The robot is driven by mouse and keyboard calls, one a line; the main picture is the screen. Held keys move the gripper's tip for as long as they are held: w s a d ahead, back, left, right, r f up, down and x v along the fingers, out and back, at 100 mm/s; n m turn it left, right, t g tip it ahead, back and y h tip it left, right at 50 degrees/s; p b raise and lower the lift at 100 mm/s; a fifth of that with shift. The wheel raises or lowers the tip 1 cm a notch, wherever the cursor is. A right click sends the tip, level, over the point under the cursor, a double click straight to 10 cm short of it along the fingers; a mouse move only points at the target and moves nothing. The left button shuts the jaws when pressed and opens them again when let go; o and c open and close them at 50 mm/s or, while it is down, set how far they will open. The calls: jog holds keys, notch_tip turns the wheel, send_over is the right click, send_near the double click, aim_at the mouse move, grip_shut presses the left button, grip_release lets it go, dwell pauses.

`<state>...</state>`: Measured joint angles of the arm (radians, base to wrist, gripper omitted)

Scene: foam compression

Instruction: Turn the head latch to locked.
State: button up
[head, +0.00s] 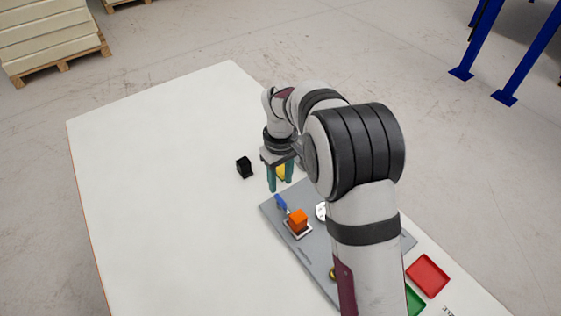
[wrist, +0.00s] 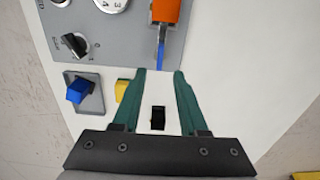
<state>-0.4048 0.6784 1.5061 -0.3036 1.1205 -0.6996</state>
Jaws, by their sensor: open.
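The grey panel (head: 268,208) lies on the white table and carries an orange block (head: 298,216) with a blue lever (head: 281,202) beside it. In the wrist view the orange part (wrist: 166,11) has the blue lever (wrist: 161,54) pointing down towards my fingertips. A black knob (wrist: 75,43) with small markings sits on the panel to the left. I cannot tell which part is the head latch. My gripper (head: 280,187), with teal fingers, is open and empty. In the wrist view its tips (wrist: 159,72) stand either side of the line of the blue lever, near its end.
A black block (head: 244,167) stands on the table; it shows between my fingers in the wrist view (wrist: 158,118). A yellow block (wrist: 122,89) and a blue block (wrist: 78,90) are to the left there. Red (head: 428,275) and green (head: 414,301) trays are right. The table's left is clear.

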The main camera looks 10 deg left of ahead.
notch_tip(320, 180, up, 9)
jog(key=shift+f, duration=0.1)
dwell(0.3)
jog(key=s+d+r+m, duration=0.5)
jog(key=s+d+m, duration=0.1)
jog(key=s+d, duration=0.35)
jog(key=s+d+f+m+y, duration=0.1)
jog(key=s+m, duration=0.3)
jog(key=s, duration=0.6)
jog(key=s+d+f+m, duration=0.2)
jog(key=s+d+m, duration=0.2)
jog(key=s, duration=0.5)
jog(key=shift+s+f+m+y, duration=0.15)
jog(key=shift+s+m+y, duration=0.25)
jog(key=shift+w, duration=0.1)
